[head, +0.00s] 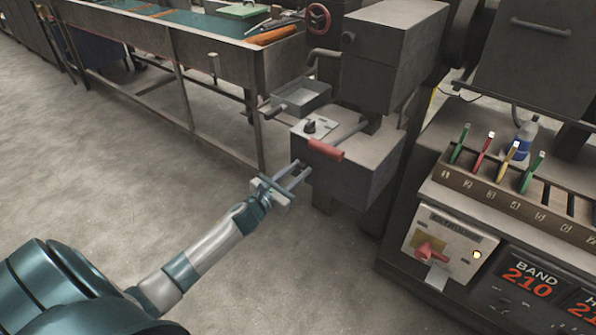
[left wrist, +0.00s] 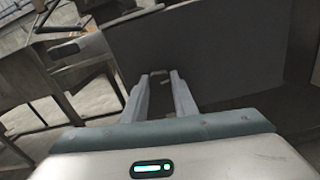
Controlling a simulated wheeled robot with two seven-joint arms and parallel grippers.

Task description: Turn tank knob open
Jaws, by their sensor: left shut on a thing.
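The grey box-shaped tank (head: 345,180) stands in the middle of the head view. My left gripper (head: 301,168) reaches up from the lower left to the tank's left side. Its fingers are shut on a small part there, which I take for the tank knob; the fingers hide most of it, and its turn angle cannot be told. In the left wrist view both finger ends (left wrist: 158,75) meet a small dark thing in front of the dark tank wall (left wrist: 215,60). My right gripper is not in view.
A small black knob (head: 310,126) on a plate and a red handle (head: 326,150) are on the tank's top. A grey tray (head: 300,97) is behind. A control panel with a red lever (head: 430,252) stands to the right. A long metal table (head: 190,50) is at the back. The floor at left is clear.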

